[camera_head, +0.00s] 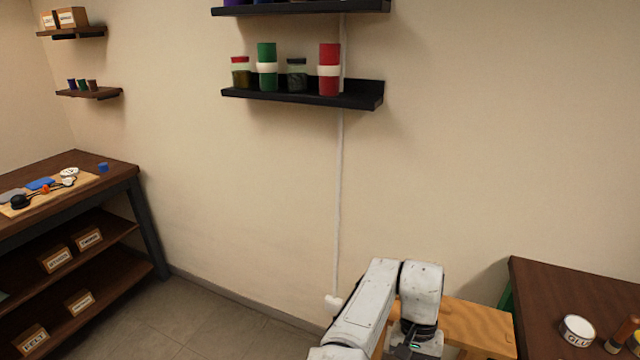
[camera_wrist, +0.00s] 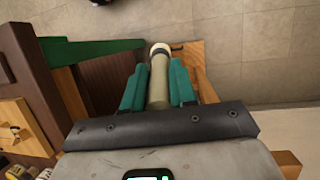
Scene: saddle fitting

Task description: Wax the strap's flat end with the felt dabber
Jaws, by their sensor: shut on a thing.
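In the wrist view my gripper (camera_wrist: 158,82) is shut on a tan, rod-like handle with a pale, dark-banded end, which looks like the felt dabber (camera_wrist: 159,82). The handle lies between the two green fingers and points away from the wrist. Its pale end shows above a strip of wood and near the tiled floor. In the head view my arm reaches in at the bottom centre, and the fingers and dabber are hidden. I cannot make out the strap or its flat end in either view.
A light wooden surface (camera_head: 480,322) lies beside my arm. A dark table (camera_head: 570,295) at right holds a white tin marked GLU (camera_head: 577,330) and a brown bottle (camera_head: 622,333). A workbench (camera_head: 85,166) with a loaded board stands at left. The tiled floor (camera_head: 150,315) between is clear.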

